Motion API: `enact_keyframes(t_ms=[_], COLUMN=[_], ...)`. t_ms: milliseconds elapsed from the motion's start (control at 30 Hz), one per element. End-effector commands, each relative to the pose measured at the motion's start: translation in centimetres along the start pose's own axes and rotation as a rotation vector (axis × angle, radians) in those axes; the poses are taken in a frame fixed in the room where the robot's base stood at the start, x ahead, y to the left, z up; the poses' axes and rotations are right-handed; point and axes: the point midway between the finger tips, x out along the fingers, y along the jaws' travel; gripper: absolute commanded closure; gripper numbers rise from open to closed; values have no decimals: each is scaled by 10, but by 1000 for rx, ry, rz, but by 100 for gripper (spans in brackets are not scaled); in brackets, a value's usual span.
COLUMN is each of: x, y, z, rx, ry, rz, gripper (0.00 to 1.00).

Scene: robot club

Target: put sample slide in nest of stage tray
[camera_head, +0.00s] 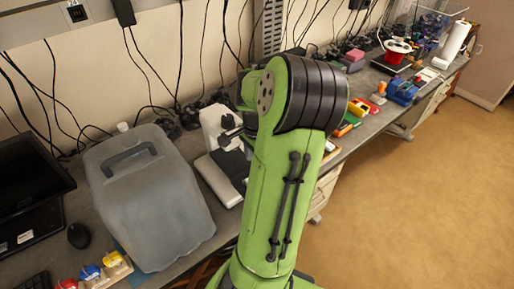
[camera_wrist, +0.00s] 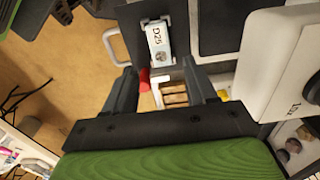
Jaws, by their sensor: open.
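My gripper (camera_wrist: 160,70) shows in the wrist view with its two dark fingers wide apart and nothing clasped between them. Just beyond the fingertips lies a pale slide-like piece (camera_wrist: 157,41) marked "D25", with a round grey spot. It appears to be the sample slide. It rests on or over a dark flat plate (camera_wrist: 133,24), which may be the stage tray; I cannot tell whether it sits in a nest. A small red part (camera_wrist: 144,79) shows near the left finger. In the head view my green arm hides the gripper and this spot.
A white microscope (camera_head: 222,150) stands on the bench behind my arm; a white body (camera_wrist: 275,65) is close right of the gripper in the wrist view. Open floor (camera_head: 400,200) lies right.

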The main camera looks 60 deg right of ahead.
Motion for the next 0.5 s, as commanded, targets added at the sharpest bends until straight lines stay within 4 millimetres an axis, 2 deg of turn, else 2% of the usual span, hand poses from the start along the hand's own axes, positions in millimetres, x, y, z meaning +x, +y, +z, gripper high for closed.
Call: enact_keyframes(t_ms=[33, 200, 300, 500], x=[-17, -49, -56, -57], y=[-1, -1, 0, 0], z=[-1, 0, 0, 0], rx=[2, -1, -1, -1], ry=[6, 2, -1, -1], rz=[-3, -1, 1, 1], gripper=[44, 44, 44, 44])
